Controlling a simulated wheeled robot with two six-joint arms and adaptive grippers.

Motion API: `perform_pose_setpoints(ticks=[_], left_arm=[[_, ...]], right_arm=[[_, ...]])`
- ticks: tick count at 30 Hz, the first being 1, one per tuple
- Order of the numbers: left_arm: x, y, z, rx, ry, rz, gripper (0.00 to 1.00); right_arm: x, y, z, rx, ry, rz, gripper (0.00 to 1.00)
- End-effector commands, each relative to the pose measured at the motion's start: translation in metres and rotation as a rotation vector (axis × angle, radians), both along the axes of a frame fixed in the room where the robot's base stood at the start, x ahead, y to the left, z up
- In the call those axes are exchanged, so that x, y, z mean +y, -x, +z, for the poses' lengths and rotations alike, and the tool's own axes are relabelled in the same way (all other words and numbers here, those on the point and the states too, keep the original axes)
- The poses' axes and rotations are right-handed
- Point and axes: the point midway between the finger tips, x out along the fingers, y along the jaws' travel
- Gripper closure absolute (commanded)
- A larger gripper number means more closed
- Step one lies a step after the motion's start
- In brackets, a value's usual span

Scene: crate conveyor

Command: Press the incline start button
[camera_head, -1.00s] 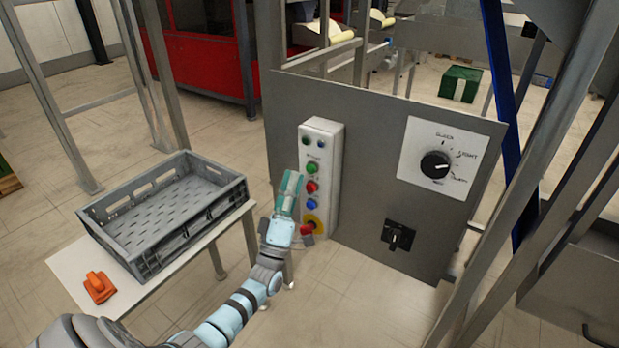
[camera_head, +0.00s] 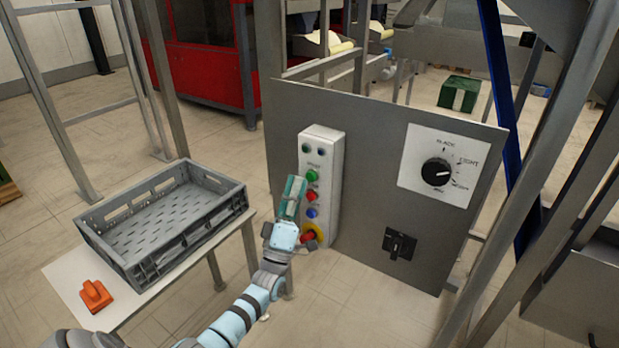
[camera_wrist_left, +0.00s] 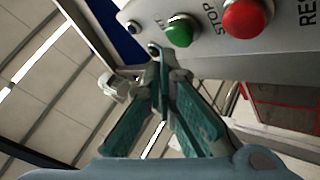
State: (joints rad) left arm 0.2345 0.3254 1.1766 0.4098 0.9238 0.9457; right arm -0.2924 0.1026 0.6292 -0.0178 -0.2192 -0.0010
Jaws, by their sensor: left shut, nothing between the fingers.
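The white button box (camera_head: 325,150) is fixed upright on the grey panel. In the left wrist view the fingertips (camera_wrist_left: 157,50) are close below the green button (camera_wrist_left: 180,31), beside the red one (camera_wrist_left: 247,14) labelled STOP. I cannot tell whether they touch. My right gripper is out of view.
The grey panel (camera_head: 375,150) also holds a white dial plate (camera_head: 415,150) and a black switch (camera_head: 398,243). A grey crate (camera_head: 215,205) stands on a white table (camera_head: 62,282) with an orange object (camera_head: 95,296). Metal posts rise on the right.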

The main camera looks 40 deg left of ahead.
Motion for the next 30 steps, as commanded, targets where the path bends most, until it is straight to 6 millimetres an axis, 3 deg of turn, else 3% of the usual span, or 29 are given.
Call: perform_pose_setpoints(ticks=[30], left_arm=[[0.0000,-0.0086,0.0002,0.000,0.000,0.000,1.00]], right_arm=[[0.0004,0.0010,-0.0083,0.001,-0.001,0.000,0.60]])
